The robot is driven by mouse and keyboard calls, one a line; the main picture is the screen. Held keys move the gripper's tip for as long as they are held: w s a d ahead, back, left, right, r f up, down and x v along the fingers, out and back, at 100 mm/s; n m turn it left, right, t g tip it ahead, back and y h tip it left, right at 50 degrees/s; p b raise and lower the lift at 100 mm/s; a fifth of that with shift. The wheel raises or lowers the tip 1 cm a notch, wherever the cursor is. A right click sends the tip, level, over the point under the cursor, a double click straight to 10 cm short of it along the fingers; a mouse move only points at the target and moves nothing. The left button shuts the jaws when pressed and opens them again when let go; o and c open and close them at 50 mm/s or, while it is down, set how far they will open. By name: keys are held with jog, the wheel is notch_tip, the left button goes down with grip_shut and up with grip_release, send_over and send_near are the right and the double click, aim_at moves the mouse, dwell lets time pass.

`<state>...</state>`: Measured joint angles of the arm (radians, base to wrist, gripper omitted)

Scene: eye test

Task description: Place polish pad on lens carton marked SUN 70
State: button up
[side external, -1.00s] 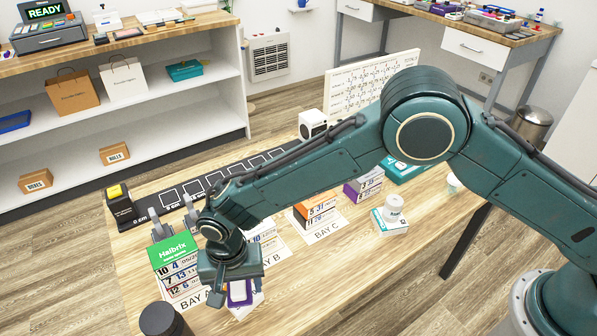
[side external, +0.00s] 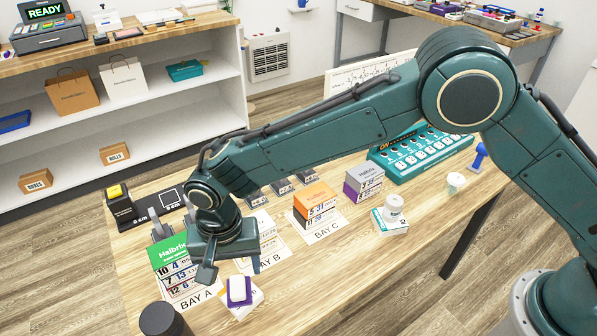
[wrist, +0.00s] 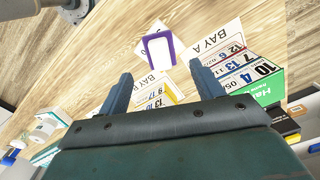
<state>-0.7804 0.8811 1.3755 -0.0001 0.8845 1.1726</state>
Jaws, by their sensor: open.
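A carton stack with a green top (side external: 173,247) stands at BAY A, close left of my gripper. An orange-topped stack (side external: 316,198) stands at BAY C. A white jar (side external: 393,205) sits on a teal carton. A dark cylinder (side external: 160,320) stands at the near left.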

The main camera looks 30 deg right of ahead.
aim_at(239, 283)
jog(key=shift+r, duration=2.65)
jog(key=s+d+r+n+t+y, duration=0.1)
jog(key=s+d+r, duration=0.1)
jog(key=d+r, duration=0.85)
jog(key=s+d+r+n+t, duration=0.1)
jog(key=d+r, duration=0.7)
jog(key=d, duration=0.5)
jog(key=s+d+r+n+t+h, duration=0.1)
jog(key=s+d+n+t, duration=0.1)
jog(key=s+d, duration=1.4)
jog(key=s+t, duration=0.1)
jog(key=s, duration=0.2)
jog(key=shift+n+t, duration=0.3)
